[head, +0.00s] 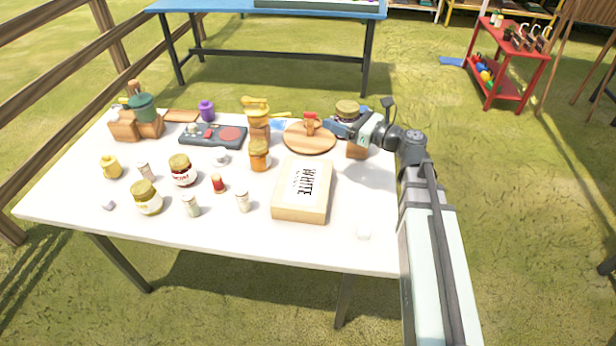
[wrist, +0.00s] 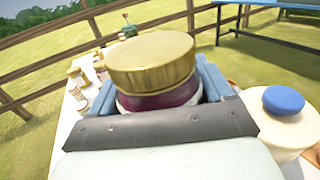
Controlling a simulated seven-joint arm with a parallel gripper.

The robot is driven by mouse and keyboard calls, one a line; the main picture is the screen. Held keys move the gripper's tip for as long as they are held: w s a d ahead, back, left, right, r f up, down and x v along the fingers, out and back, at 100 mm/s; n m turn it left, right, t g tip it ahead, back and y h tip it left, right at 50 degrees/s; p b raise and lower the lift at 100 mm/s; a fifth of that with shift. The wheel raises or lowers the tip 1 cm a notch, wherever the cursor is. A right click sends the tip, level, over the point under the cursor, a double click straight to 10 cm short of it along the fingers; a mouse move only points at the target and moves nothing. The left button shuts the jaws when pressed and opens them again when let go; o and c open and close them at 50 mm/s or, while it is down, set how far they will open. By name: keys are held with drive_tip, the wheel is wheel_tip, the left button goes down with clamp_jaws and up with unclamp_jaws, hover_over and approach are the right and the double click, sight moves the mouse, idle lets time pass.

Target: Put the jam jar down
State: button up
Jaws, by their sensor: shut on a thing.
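The jam jar (head: 347,108) has a gold lid and dark red contents. It is at the right back of the white table, and it fills the middle of the wrist view (wrist: 160,98). My gripper (head: 342,126) is shut on the jar, with a blue finger on each side of it in the wrist view. The jar looks upright. A brown wooden block (head: 357,151) is just below it; my gripper partly hides the jar's base, so I cannot tell whether they touch.
A round wooden board (head: 297,141) lies left of my gripper. Several jars, including a dark red one (head: 183,172), stand at the left. A white pot with a blue knob (wrist: 284,104) is close by. The front right tabletop is mostly clear.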

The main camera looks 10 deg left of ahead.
drive_tip(key=s+a+f+n+g+y, duration=0.1)
drive_tip(key=s+a+n+g, duration=0.3)
drive_tip(key=a, duration=1)
drive_tip(key=g, duration=0.3)
hover_over(289, 173)
drive_tip(key=shift+y, duration=0.4)
drive_tip(key=shift+f, duration=5.1)
drive_tip(key=shift+f, duration=0.15)
drive_tip(key=o, duration=1.3)
drive_tip(key=shift+t, duration=0.4)
drive_tip(key=shift+o, duration=0.2)
drive_tip(key=shift+d, duration=0.1)
drive_tip(key=d, duration=0.8)
drive_tip(key=s+d, duration=0.1)
drive_tip(key=d, duration=0.2)
drive_tip(key=shift+d, duration=0.4)
